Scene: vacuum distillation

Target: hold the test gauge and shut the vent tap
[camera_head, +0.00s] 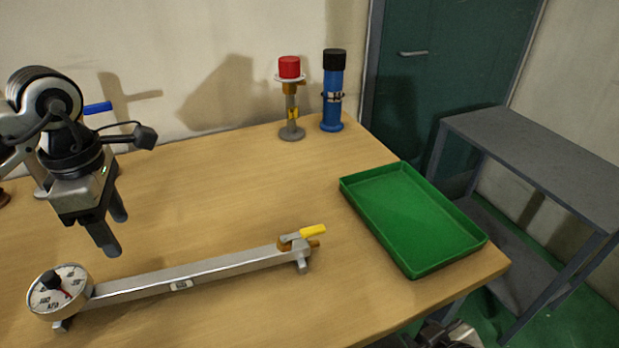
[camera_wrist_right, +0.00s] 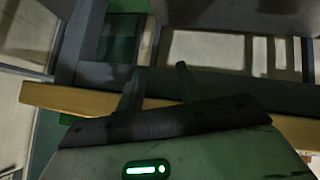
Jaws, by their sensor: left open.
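The test gauge (camera_head: 60,291), a round white dial with a red needle and dark centre, sits at the left end of a long grey bar (camera_head: 190,275) on the table. At the bar's right end is a brass tap with a yellow lever (camera_head: 313,231), apparently the vent tap; the lever points right, roughly along the bar. My left gripper (camera_head: 112,230) is open and empty, pointing down above the table behind the gauge. My right gripper (camera_wrist_right: 158,82) has its fingers apart with nothing between them; in the right wrist view it faces the table edge, away from the gauge.
A green tray (camera_head: 405,220) lies empty at the table's right. A red-capped stand (camera_head: 290,100) and a blue cylinder with black top (camera_head: 333,92) stand at the back. A blue-handled item (camera_head: 97,108) is partly hidden behind my left arm. The table's middle is clear. A grey bench (camera_head: 545,150) stands right.

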